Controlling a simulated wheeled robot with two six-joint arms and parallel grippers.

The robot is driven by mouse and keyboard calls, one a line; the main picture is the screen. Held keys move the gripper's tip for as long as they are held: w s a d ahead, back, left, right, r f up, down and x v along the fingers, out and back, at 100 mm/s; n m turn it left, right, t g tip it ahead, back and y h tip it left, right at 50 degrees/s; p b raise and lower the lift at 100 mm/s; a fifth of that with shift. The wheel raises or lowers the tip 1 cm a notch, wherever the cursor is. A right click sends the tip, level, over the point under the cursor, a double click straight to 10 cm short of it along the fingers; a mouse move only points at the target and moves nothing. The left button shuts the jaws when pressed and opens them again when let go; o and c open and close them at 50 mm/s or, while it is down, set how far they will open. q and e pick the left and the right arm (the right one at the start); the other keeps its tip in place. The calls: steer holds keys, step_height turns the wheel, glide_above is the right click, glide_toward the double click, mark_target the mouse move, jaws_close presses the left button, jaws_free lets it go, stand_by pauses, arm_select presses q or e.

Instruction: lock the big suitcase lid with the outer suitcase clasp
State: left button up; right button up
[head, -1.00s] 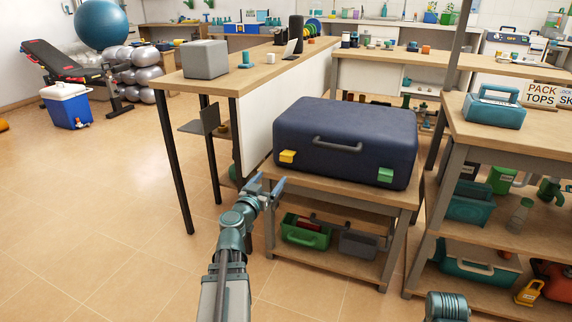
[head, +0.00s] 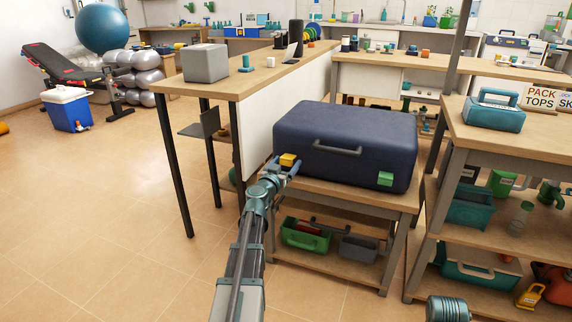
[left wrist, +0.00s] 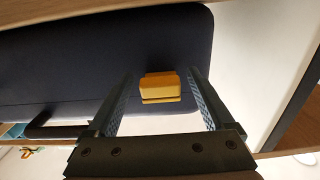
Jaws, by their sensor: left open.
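The big suitcase (head: 345,140) is dark blue and lies flat on a small wooden table, its lid down. Its handle (head: 338,148) is on the front face. A yellow clasp (head: 288,160) is at the front left and a green clasp (head: 385,179) at the front right. My left gripper (head: 289,167) is open at the yellow clasp. In the left wrist view the yellow clasp (left wrist: 160,87) lies between the tips of the open fingers, with a gap on each side. Whether the clasp is latched is unclear.
The small table (head: 345,194) has a lower shelf with a green bin (head: 305,236) and a grey bin (head: 358,248). A taller shelf unit (head: 510,140) stands close on the right. A long counter (head: 235,85) runs behind on the left.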

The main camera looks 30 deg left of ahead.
mark_target(290, 155)
arm_select(q)
steer(key=shift+c, duration=0.2)
